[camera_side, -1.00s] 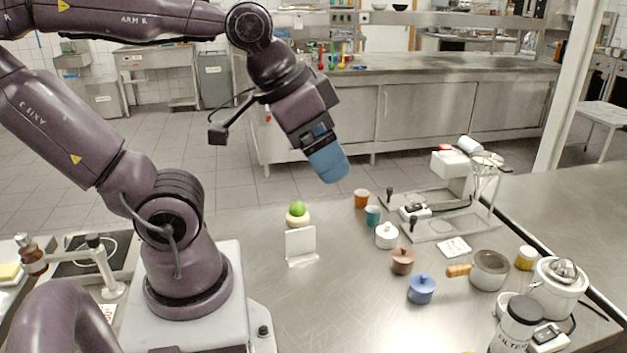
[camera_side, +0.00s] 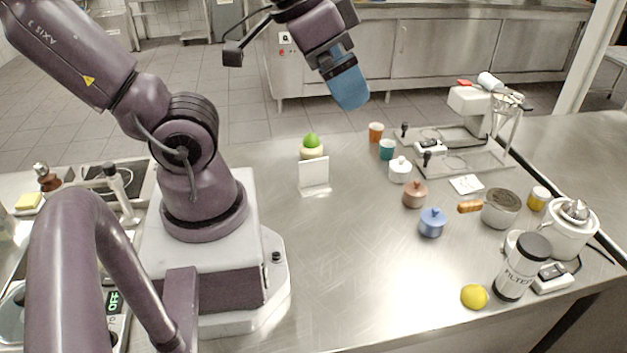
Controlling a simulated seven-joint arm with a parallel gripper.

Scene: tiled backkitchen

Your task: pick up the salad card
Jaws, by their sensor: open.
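My gripper (camera_side: 349,88), with blue fingers, hangs high above the back of the steel counter, well clear of everything on it; it is open, with nothing seen in it. A blank-looking white card (camera_side: 314,172) stands upright in a clear holder, below and left of my gripper. A second white card (camera_side: 466,184) with small dark print lies flat on the counter at the right. The print is too small to read, so I cannot tell which is the salad card.
A green ball on a pale base (camera_side: 312,146) stands behind the upright card. The middle front counter (camera_side: 350,270) is clear.

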